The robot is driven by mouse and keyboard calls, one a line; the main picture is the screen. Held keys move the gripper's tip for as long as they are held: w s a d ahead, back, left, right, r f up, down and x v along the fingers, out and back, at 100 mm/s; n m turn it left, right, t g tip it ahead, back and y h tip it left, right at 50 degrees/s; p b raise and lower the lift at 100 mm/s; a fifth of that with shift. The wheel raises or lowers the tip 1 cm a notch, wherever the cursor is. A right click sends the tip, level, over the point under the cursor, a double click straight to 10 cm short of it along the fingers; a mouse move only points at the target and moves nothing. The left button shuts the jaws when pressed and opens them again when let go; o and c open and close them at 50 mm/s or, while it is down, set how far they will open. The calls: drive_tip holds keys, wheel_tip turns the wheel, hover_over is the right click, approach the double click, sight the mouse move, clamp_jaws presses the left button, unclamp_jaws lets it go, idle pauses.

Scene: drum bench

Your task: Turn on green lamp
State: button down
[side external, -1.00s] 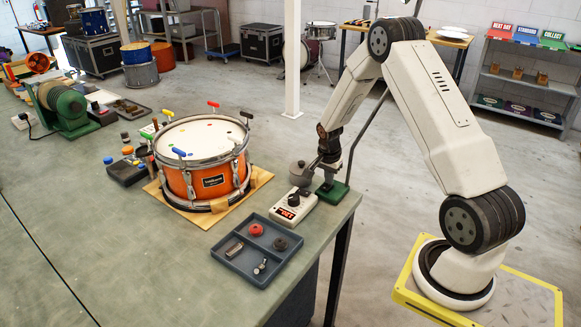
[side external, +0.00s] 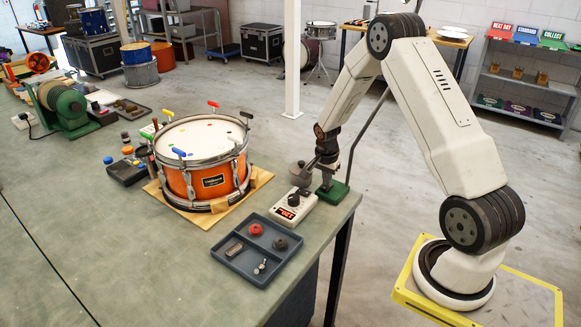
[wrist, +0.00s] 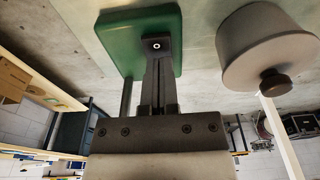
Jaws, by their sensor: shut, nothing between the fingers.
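The green lamp's base (side external: 333,191) is a green block at the bench's right corner, with a thin dark pole (side external: 366,132) rising from it. In the wrist view the green base (wrist: 112,38) has a small dark spot with a white ring (wrist: 156,46), which looks like a switch. My gripper (side external: 326,183) points down over the base. In the wrist view my gripper (wrist: 157,58) is shut and empty, its tips at or very near the ringed spot. I cannot tell whether they touch. The lamp's head and any light are not clear.
A grey round can with a knob (wrist: 262,50) stands close beside my fingers. An orange drum (side external: 205,178) stands to the left.

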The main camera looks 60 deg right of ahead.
drive_tip(key=shift+r, duration=0.15)
wheel_tip(320, 180, up, 14)
drive_tip(key=d, duration=0.1)
drive_tip(key=shift+d+f, duration=0.2)
drive_tip(key=shift+d, duration=0.15)
idle(0.5)
drive_tip(key=s+a+n+t, duration=0.1)
drive_tip(key=s+a+n, duration=0.2)
drive_tip(key=a+n, duration=0.3)
drive_tip(key=s+a+n+y, duration=0.1)
drive_tip(key=s+a+n, duration=0.3)
drive_tip(key=a, duration=0.8)
drive_tip(key=s+a+n+t, duration=0.1)
drive_tip(key=s+a+n, duration=0.2)
drive_tip(key=a+n, duration=0.5)
drive_tip(key=shift+s+a+f+t, duration=0.3)
drive_tip(key=shift+a+f, duration=0.15)
drive_tip(key=shift+a, duration=0.3)
